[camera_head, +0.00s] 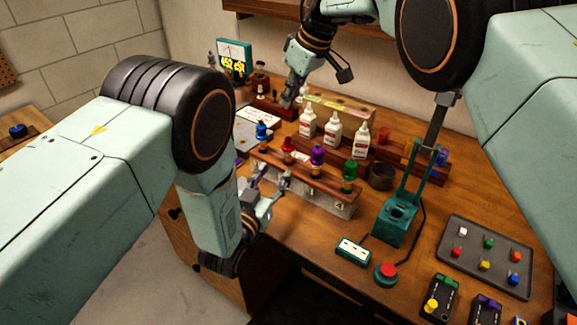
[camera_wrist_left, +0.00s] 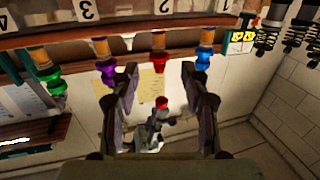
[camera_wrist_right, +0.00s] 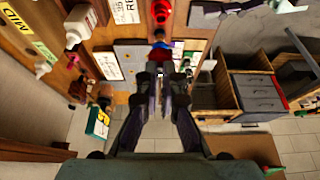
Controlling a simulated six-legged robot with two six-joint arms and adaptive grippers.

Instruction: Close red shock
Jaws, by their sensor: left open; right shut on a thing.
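The red shock (camera_head: 287,146) stands in the wooden rack between a blue shock (camera_head: 262,131) and a purple shock (camera_head: 317,155). In the left wrist view the red shock (camera_wrist_left: 132,67) looks shorter than its neighbours, without a rounded top. My left gripper (camera_head: 270,178) is open and empty at the rack's near side, its fingers apart and pointing at the rack. My right gripper (camera_head: 289,97) is shut beyond the rack's left end. In the left wrist view it appears to hold a small red cap (camera_wrist_left: 162,102); the fingers mostly hide it in its own wrist view.
A green shock (camera_head: 349,175) stands at the rack's right end. White bottles (camera_head: 332,130) stand close behind the rack. A teal stand (camera_head: 393,222), a red button (camera_head: 386,273) and a grey parts tray (camera_head: 457,231) occupy the right side.

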